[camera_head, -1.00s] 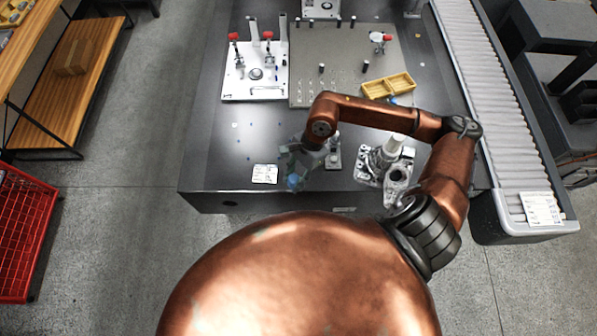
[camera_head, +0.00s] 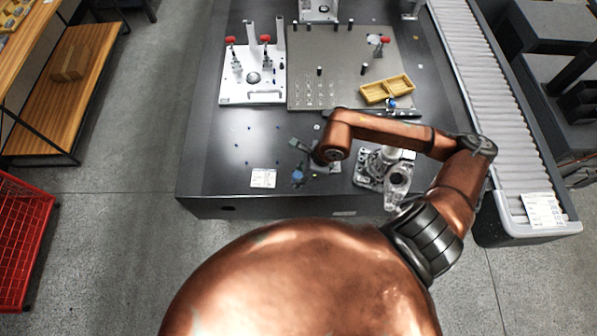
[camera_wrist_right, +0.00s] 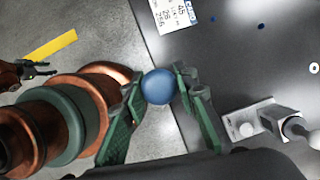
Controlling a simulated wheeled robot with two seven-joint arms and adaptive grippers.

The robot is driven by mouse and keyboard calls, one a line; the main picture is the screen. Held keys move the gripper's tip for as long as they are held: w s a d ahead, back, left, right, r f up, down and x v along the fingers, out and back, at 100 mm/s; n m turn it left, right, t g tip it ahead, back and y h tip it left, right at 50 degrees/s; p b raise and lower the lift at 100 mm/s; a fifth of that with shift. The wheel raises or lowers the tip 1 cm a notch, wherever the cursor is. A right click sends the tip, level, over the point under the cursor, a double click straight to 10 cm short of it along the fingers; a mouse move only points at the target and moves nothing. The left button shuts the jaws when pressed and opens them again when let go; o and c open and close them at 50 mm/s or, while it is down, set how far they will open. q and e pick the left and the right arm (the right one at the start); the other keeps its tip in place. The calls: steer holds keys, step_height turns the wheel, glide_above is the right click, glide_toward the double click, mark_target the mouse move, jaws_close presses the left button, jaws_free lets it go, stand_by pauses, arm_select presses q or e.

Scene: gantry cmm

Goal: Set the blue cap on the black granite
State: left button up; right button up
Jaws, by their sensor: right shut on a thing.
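My right gripper (camera_head: 299,165) is shut on the blue cap (camera_head: 297,175), near the front edge of the black granite (camera_head: 215,150). In the right wrist view the round blue cap (camera_wrist_right: 158,87) sits between the two green-padded fingers of the right gripper (camera_wrist_right: 160,90). Behind the cap are the granite's edge and the grey floor. The gap between cap and granite cannot be judged. My left gripper (camera_wrist_right: 35,70) shows small at the left of the right wrist view, with its dark fingers apart and empty. It is not seen in the head view.
A white label card (camera_head: 263,178) lies left of the cap. A metal fixture (camera_head: 384,168) stands to the right. Behind are a white clamp plate (camera_head: 235,90), a grey hole plate (camera_head: 345,85) and a yellow tray (camera_head: 387,89). A roller conveyor (camera_head: 490,110) runs along the right. The granite's left front is mostly clear.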

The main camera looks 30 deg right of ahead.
steer(key=w+d+f, duration=0.1)
steer(key=f, duration=0.1)
steer(key=w+d+f, duration=0.1)
steer(key=w+f, duration=0.1)
steer(key=w+d+f+b, duration=0.1)
steer(key=w+f, duration=0.1)
steer(key=shift+w+d+f, duration=0.15)
steer(key=shift+d+f, duration=0.15)
steer(key=shift+d, duration=0.05)
steer(key=shift+f, duration=1.55)
steer(key=shift+f, duration=0.15)
steer(key=o, duration=0.8)
steer(key=p+v, duration=0.1)
steer(key=v, duration=1.1)
steer(key=shift+r, duration=0.2)
